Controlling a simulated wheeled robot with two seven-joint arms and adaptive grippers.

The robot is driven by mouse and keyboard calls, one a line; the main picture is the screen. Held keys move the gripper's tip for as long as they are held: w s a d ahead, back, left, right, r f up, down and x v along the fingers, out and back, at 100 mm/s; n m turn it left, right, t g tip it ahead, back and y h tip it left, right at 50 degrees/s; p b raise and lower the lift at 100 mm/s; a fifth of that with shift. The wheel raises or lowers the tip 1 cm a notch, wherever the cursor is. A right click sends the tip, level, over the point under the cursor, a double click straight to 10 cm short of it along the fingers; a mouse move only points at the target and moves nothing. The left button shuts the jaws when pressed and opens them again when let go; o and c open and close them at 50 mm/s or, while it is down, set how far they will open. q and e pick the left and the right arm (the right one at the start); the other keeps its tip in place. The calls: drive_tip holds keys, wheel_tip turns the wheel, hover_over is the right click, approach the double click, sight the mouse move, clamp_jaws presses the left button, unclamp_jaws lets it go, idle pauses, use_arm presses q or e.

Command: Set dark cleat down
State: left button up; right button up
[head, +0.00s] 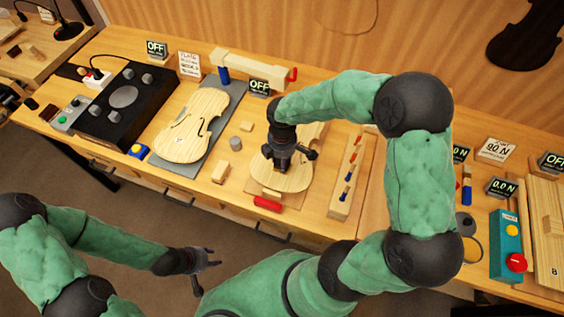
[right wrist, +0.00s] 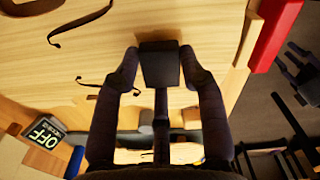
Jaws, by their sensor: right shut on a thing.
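My right gripper (head: 282,165) is low over the violin plate (head: 296,181) at the middle of the bench, pointing down. In the right wrist view the dark cleat (right wrist: 160,66) is a small black block between the two fingertips of the right gripper (right wrist: 161,72), which is shut on it. The cleat is just over or on the pale wood of the plate (right wrist: 185,30); I cannot tell whether it touches. In the head view the cleat cannot be told from the dark gripper. My left gripper (head: 208,270) is open and empty, in front of the bench.
A second violin plate (head: 190,125) lies on a grey board at left. Small wood blocks (head: 220,172) stand between the plates. A red-ended clamp (head: 267,204) is at the front edge. A wooden rack (head: 347,180) stands close on the right; a wooden clamp bar (head: 250,65) is behind.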

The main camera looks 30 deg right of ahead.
drive_tip(key=shift+f, duration=0.45)
drive_tip(key=shift+f, duration=0.15)
drive_tip(key=o, duration=0.7)
drive_tip(key=shift+o, duration=0.2)
wheel_tip(320, 180, up, 12)
drive_tip(key=p, duration=0.3)
